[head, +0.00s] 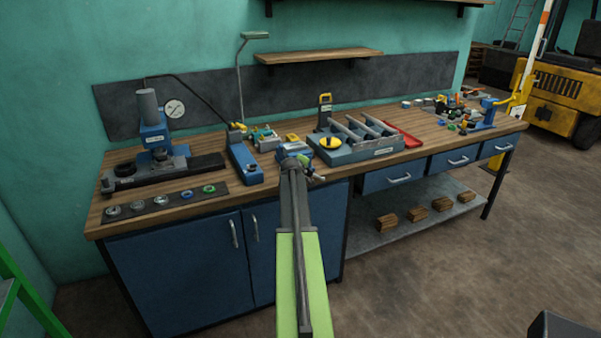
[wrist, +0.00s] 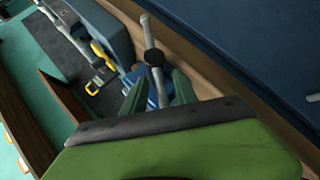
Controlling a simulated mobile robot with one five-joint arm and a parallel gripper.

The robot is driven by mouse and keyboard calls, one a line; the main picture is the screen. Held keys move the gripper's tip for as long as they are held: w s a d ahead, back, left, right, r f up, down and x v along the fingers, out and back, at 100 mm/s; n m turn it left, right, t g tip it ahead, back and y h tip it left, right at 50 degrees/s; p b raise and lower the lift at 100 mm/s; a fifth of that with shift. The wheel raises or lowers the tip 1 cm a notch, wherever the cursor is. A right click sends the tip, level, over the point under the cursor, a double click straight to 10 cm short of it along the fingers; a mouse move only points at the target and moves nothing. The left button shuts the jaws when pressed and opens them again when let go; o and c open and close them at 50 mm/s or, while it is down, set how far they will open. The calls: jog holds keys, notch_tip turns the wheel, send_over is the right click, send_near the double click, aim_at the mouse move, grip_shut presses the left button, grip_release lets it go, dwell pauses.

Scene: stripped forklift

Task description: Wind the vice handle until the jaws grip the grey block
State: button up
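The blue vice (head: 291,153) sits at the front edge of the bench, largely covered by my arm's end in the head view. In the wrist view, its grey bar handle (wrist: 146,30) with a round end and a dark hub runs down between my fingers. A bit of blue vice body (wrist: 153,98) shows behind the fingers. My gripper (wrist: 158,76) is open, its two dark green fingers apart on either side of the bar, with visible gaps. In the head view my gripper (head: 304,166) is at the vice. I cannot make out the grey block or the jaws.
A blue tray (head: 350,156) with grey bars is right of the vice. A blue tool (head: 243,160) and a press (head: 155,140) stand to the left. A red tray (head: 403,136) and clutter lie farther right. The bench front edge (head: 215,202) is partly clear.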

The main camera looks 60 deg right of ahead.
jog(key=p+v, duration=0.9)
jog(key=v, duration=0.8)
jog(key=shift+a, duration=0.25)
